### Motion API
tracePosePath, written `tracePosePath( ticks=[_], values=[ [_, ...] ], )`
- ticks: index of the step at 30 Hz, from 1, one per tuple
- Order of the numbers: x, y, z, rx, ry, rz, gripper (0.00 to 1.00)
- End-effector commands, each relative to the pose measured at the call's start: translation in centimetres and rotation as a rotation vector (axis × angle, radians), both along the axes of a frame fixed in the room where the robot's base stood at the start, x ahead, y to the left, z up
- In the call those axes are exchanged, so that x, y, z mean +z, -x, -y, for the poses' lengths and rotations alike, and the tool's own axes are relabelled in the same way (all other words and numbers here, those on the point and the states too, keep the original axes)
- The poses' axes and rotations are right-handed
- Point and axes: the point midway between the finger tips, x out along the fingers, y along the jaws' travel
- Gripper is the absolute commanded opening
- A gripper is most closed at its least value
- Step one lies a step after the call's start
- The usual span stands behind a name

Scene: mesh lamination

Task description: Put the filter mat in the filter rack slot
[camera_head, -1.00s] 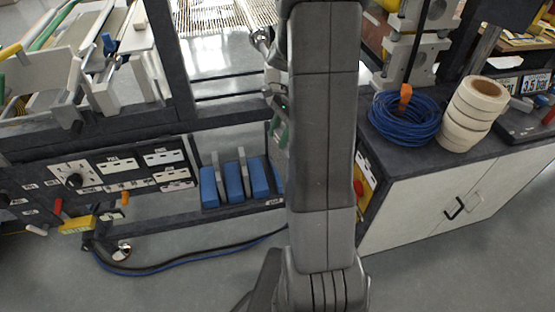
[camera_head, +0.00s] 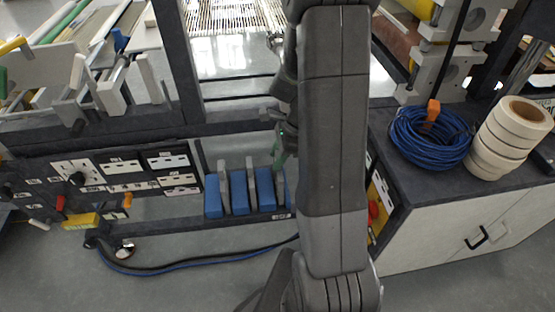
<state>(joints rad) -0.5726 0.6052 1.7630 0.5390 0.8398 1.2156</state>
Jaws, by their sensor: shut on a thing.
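The filter rack (camera_head: 251,221) is a low dark shelf with several blue blocks between upright grey dividers, left of my arm in the head view. My gripper (camera_head: 280,140) is over the right end of the rack, partly hidden behind my arm. The mat hangs just above the rightmost visible blue block. Its lower end is close to the rack, but I cannot tell whether it touches. The rack's right end is hidden by my arm.
A control panel (camera_head: 125,176) with knobs and labels is left of the rack. A white cabinet (camera_head: 440,235) stands right, with a blue cable coil (camera_head: 425,150) and white tape rolls (camera_head: 508,140) on top. A dark hose (camera_head: 190,262) lies on the floor.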

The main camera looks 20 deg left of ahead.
Motion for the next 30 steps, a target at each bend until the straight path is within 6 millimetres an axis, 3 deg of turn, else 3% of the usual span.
tracePosePath(
  ticks=[3,13,14,17,25,30],
  values=[
    [-1.4,0.0,0.0,-0.001,0.001,-0.001,0.0],
    [-1.7,0.0,0.0,0.0,0.0,0.0,0.0],
    [-1.6,0.0,0.0,0.0,0.0,0.0,0.43],
    [-1.6,0.0,0.0,0.0,0.0,0.0,0.61],
    [-1.5,0.0,0.0,0.0,0.0,0.0,0.61],
    [0.0,-0.3,0.4,-0.001,-0.002,0.002,0.61]
  ],
)
